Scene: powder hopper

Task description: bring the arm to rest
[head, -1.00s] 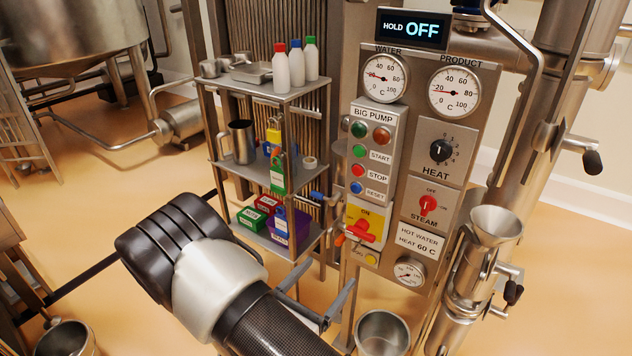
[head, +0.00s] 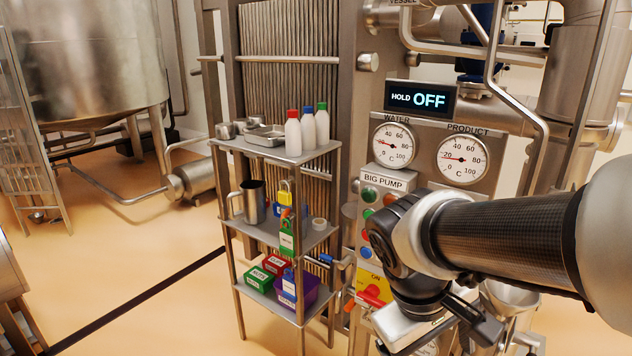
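My arm (head: 505,235) reaches in from the right edge of the head view, a dark woven tube with pale joints. It bends down at a black wrist in front of the control panel (head: 475,190). My gripper (head: 440,338) is at the bottom of the picture, below the wrist and in front of the panel's lower part. Its pale body and some dark finger parts show. The fingertips are cut off or hidden, so I cannot tell whether it is open or shut. I see nothing held in it.
A display (head: 420,98) reads HOLD OFF. A rack (head: 277,235) left of the arm carries three bottles (head: 308,130), a steel jug (head: 253,202), padlocks and small boxes. A red switch handle (head: 372,296) is close beside the wrist. Open floor (head: 130,260) lies at left.

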